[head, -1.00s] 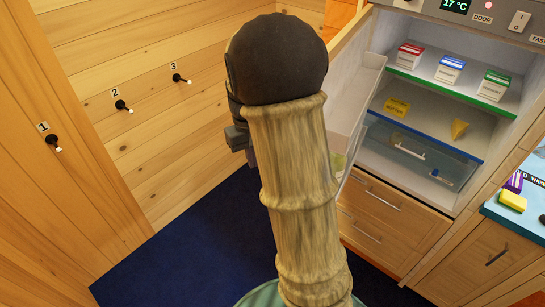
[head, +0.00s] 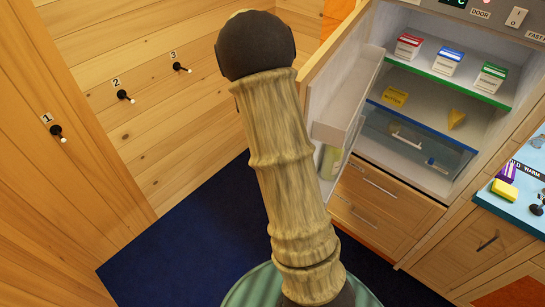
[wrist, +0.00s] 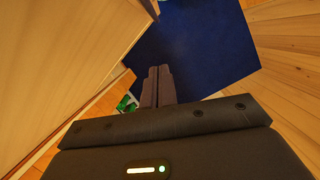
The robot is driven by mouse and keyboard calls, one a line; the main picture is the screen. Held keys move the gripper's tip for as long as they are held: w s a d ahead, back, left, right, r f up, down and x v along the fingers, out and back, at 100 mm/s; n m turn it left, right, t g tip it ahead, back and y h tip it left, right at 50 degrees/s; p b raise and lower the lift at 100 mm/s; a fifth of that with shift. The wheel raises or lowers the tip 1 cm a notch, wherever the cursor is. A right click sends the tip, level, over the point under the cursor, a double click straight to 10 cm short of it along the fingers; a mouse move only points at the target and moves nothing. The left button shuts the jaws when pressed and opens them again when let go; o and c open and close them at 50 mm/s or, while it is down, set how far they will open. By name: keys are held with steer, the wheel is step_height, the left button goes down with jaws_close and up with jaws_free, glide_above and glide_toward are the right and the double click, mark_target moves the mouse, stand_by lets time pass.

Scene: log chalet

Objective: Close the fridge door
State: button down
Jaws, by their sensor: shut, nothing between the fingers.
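The fridge (head: 440,75) stands open at the right of the head view, with its shelves, cartons and clear drawer in plain sight. Its door (head: 356,85) is swung out towards the left, showing its pale inner side and a bin with a bottle (head: 331,160). My arm stands left of the door and hides my gripper in the head view. In the wrist view my gripper (wrist: 158,70) is shut and empty, pointing over the blue floor. A wooden panel (wrist: 60,60), probably the door's outer face, fills the left there. I cannot tell whether they touch.
A log wall with several numbered hooks (head: 125,96) is at the left. Blue carpet (head: 170,250) is clear between the wall and my arm. Wooden drawers (head: 380,190) lie below the shelves, and a blue counter top (head: 520,195) is at the right.

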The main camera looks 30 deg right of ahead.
steer(key=s+f+p, duration=0.4)
steer(key=s+f, duration=0.1)
steer(key=f, duration=0.2)
steer(key=shift+s+f, duration=0.3)
steer(key=shift+s, duration=0.1)
stand_by(0.3)
